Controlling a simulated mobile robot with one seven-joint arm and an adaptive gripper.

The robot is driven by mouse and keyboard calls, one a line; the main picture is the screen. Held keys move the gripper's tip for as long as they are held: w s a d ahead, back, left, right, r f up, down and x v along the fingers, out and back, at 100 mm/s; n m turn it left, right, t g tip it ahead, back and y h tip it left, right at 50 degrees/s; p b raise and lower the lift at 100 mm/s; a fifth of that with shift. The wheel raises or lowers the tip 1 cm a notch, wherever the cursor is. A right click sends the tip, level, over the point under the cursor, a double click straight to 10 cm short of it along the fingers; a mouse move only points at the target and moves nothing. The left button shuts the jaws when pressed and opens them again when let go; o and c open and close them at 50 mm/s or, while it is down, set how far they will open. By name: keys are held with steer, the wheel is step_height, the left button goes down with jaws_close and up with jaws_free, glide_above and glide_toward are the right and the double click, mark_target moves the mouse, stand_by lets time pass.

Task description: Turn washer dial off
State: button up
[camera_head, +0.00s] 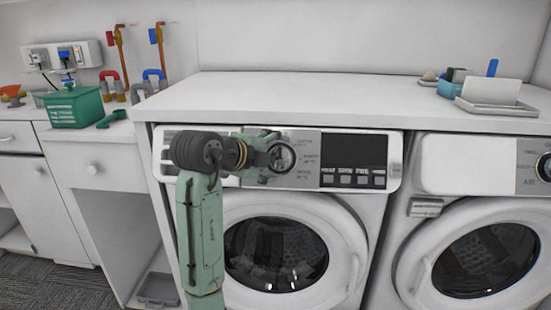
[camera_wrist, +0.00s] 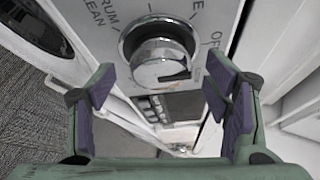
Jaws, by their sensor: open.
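The washer (camera_head: 345,215) stands at the centre of the head view, with a round glass door. Its chrome dial (camera_head: 282,157) sits on the grey control panel, left of the black display. In the wrist view the dial (camera_wrist: 163,60) is at top centre with printed labels around it, partly reading "DRUM CLEAN" and "OF". My gripper (camera_wrist: 160,103) is open, with purple pads on either side, apart from each other. The dial shows between and beyond the pads; I see no contact. In the head view my wrist hides the panel's left part.
A white counter (camera_head: 300,95) runs over the washer. A second machine (camera_head: 480,215) stands to the right. A green basket (camera_head: 75,107) is on the left counter, and a white tray (camera_head: 497,107) is at the right. Carpet shows at lower left.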

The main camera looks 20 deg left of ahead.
steer(key=v, duration=1.1)
